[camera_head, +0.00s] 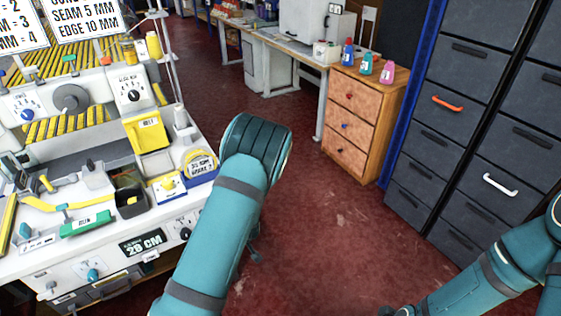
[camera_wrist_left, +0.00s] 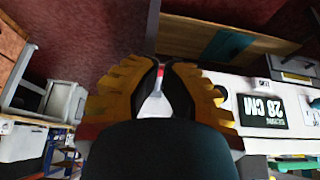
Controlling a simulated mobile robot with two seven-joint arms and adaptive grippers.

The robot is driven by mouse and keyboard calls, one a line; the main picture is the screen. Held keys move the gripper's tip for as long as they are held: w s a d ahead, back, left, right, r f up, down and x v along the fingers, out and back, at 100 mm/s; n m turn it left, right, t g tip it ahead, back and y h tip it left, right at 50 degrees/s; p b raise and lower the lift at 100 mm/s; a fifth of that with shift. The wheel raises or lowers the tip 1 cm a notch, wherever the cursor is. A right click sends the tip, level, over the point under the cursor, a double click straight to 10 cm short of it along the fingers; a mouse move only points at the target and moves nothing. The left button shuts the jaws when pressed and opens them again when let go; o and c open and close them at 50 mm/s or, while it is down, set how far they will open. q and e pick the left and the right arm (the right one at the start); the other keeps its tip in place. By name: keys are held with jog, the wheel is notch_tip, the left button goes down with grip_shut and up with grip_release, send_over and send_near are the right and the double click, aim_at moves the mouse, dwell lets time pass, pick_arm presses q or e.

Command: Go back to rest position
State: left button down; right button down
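My left gripper (camera_wrist_left: 161,72) shows in the left wrist view.
The white workbench (camera_head: 110,268) at left carries a tape measure (camera_head: 200,165), a dark bin (camera_head: 130,202) and a green block (camera_head: 87,224). A wooden drawer unit (camera_head: 352,120) and dark cabinets (camera_head: 440,150) stand right. Red floor (camera_head: 335,235) between is clear.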

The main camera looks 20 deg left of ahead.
pick_arm(q)
jog(key=s+d+r+m+g+h, duration=0.1)
jog(key=s+d+m+h, duration=0.3)
jog(key=s+d, duration=0.4)
jog(key=s+d+m+h, duration=0.4)
jog(key=s+d, duration=0.5)
jog(key=d, duration=0.4)
jog(key=shift+d+r+g, duration=0.25)
jog(key=shift+r+g, duration=0.15)
